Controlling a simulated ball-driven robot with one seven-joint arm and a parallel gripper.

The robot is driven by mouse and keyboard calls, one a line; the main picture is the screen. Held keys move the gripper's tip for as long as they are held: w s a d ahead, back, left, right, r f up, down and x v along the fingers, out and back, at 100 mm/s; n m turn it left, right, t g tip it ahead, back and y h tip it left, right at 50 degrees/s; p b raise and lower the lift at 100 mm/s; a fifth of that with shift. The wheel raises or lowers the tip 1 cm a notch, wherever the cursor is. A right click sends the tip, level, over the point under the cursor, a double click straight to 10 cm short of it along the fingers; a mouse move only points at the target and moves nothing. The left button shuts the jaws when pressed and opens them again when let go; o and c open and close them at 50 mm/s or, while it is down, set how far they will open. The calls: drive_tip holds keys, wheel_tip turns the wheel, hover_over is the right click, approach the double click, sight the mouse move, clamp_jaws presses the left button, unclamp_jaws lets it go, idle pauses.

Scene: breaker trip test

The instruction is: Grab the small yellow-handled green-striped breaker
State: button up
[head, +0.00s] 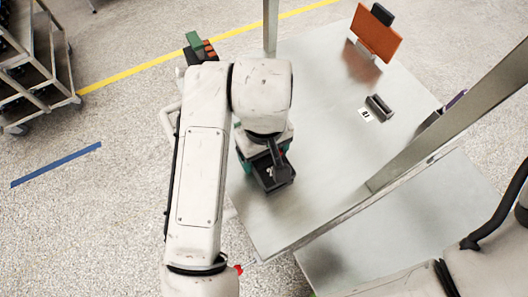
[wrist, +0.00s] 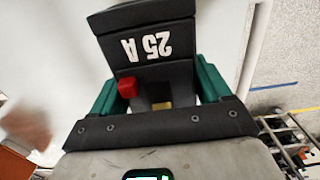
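A dark grey breaker (wrist: 145,50) with upside-down white "25 A" lettering fills the upper middle of the wrist view. In the head view the same dark breaker (head: 281,176) shows below my wrist, near the table's left side. My gripper (wrist: 158,85) has its green fingers on both sides of the breaker, very close to it. I cannot tell whether they touch it. In the head view my arm partly hides the gripper (head: 265,160).
The pale table (head: 325,125) is mostly bare. A dark holder (head: 379,107) with a white label and an orange panel (head: 376,33) stand farther back. Green and orange items (head: 200,48) lie beyond my arm. A metal post (head: 450,115) rises at right. A cart (head: 38,65) stands on the floor at left.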

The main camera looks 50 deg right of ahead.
drive_tip(key=c, duration=1)
drive_tip(key=shift+r, duration=0.15)
